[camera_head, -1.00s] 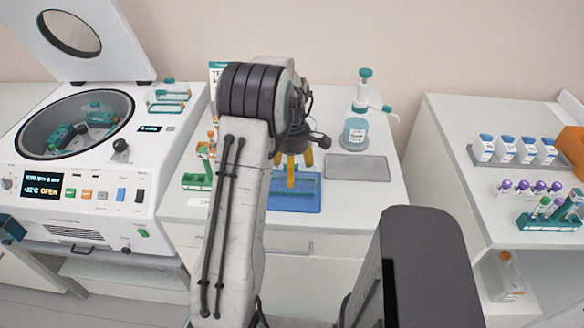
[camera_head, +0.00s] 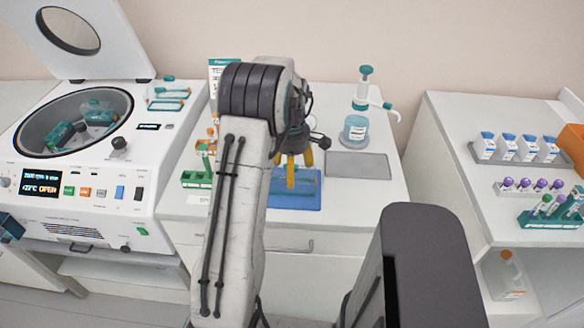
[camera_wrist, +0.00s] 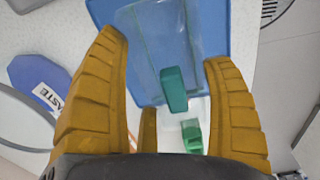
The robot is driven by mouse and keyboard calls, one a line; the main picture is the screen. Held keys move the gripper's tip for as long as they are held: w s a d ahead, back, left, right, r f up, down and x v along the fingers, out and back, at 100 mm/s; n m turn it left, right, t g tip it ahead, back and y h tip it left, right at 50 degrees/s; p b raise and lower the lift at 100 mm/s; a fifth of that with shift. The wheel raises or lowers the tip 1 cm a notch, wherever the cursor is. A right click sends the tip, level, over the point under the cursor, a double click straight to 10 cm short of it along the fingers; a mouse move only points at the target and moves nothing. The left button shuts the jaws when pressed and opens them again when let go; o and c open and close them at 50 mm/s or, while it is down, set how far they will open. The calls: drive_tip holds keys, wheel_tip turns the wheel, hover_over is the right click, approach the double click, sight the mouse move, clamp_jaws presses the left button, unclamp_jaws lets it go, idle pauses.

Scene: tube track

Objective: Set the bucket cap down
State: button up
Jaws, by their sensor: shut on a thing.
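My gripper (camera_head: 291,174) is over the blue mat (camera_head: 308,204) on the middle bench, its yellow fingers pointing down. In the wrist view my gripper (camera_wrist: 170,95) has its fingers on either side of the clear bucket cap and is shut on it. The bucket cap (camera_wrist: 157,48) is a see-through cover with a teal handle (camera_wrist: 173,90), above the blue mat. In the head view my arm and fingers partly hide the cap. I cannot tell whether the cap touches the mat.
The open centrifuge (camera_head: 90,190) stands at left, with more teal-edged caps (camera_head: 168,97) on its top. A teal rack (camera_head: 197,179) is left of my arm. A bottle with a pump (camera_head: 356,130) stands behind a bare grey pad (camera_head: 358,165) at right. A blue waste item (camera_wrist: 40,85) shows in the wrist view.

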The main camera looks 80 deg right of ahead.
drive_tip(key=o, duration=1.1)
drive_tip(key=shift+r, duration=0.1)
wheel_tip(320, 180, up, 12)
idle(0.4)
drive_tip(key=shift+a, duration=0.1)
idle(1.0)
